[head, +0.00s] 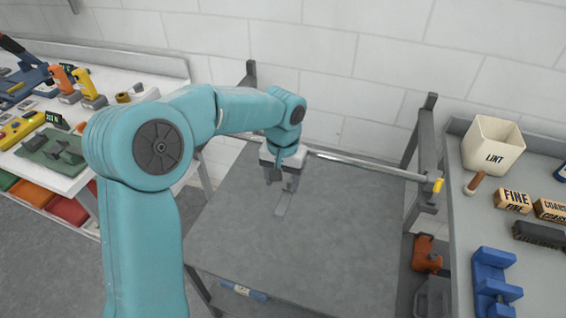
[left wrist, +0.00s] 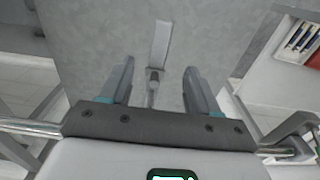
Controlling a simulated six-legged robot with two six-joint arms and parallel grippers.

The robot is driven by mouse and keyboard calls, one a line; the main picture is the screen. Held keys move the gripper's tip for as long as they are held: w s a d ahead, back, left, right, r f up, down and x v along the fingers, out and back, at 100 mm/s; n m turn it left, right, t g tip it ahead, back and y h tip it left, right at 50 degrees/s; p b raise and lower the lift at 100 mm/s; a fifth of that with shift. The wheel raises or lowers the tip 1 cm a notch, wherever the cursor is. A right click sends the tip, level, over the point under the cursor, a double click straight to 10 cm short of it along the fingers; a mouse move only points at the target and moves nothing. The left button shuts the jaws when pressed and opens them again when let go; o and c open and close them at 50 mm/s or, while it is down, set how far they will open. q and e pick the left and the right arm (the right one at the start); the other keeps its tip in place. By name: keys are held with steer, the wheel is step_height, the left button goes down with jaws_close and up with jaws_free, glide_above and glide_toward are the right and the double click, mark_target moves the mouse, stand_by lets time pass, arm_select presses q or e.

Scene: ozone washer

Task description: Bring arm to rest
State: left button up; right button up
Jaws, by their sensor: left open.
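My left arm comes in from the left of the head view and bends over the grey table (head: 330,240). My left gripper (head: 281,184) points down above the table's back half. In the left wrist view the open fingers (left wrist: 158,68) point toward the grey surface. My right gripper is not in view.
A metal bar (head: 365,167) with a yellow end runs along the table's back between posts. A white bench (head: 82,110) with tools stands left. A grey bench (head: 465,225) right holds a LINT bin (head: 493,146), brushes and a blue holder (head: 494,283). The table's front is mostly clear.

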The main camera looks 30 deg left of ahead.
arm_select(q)
step_height(320, 180, up, 7)
steer(key=s+d+f+h, duration=0.1)
steer(key=s+d+f, duration=0.2)
steer(key=f, duration=0.6)
steer(key=s+d+f+m+h, duration=0.1)
steer(key=s+d+f, duration=0.1)
steer(key=d+f, duration=0.4)
steer(key=s+d+f+h, duration=0.1)
steer(key=s+d+f, duration=0.2)
steer(key=f, duration=1)
steer(key=shift+s+d+f+m+h, duration=0.15)
steer(key=shift+s+d, duration=0.05)
steer(key=shift+d, duration=0.25)
steer(key=shift+s+d+f+m+h, duration=0.1)
steer(key=shift+s+d+m+h, duration=0.05)
steer(key=shift+d, duration=0.25)
steer(key=s+d+f, duration=0.3)
steer(key=s+f, duration=0.3)
steer(key=s, duration=0.5)
steer(key=shift+r, duration=0.1)
